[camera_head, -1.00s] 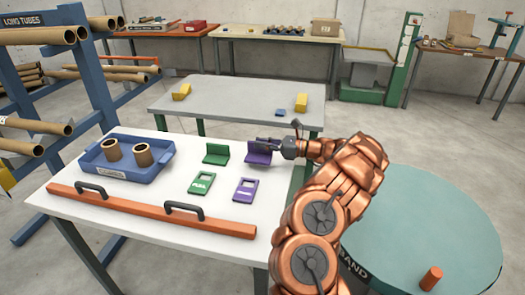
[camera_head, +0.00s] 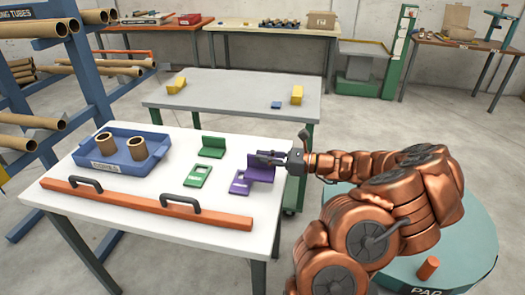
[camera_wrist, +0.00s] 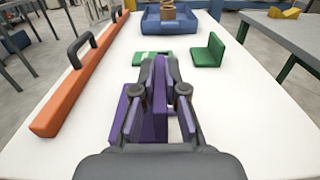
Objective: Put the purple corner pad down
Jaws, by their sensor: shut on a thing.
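The purple corner pad (camera_head: 263,175) is an L-shaped piece near the right edge of the white table (camera_head: 150,215). My gripper (camera_head: 272,159) is shut on its upright wall, reaching in from the right. In the wrist view the pad's wall (camera_wrist: 160,92) stands between the two fingers. The pad covers the right part of the flat purple plate (camera_head: 240,183). I cannot tell whether its underside touches the plate or table, or hovers just above. A green corner pad (camera_head: 212,147) stands behind, and a flat green plate (camera_head: 197,177) lies to the left.
A blue tray (camera_head: 108,166) with two cardboard tube pieces stands at the left. A long orange bar (camera_head: 140,205) with two black handles lies along the front. A grey table (camera_head: 230,90) with yellow blocks is behind. White table surface is free between the bar and the plates.

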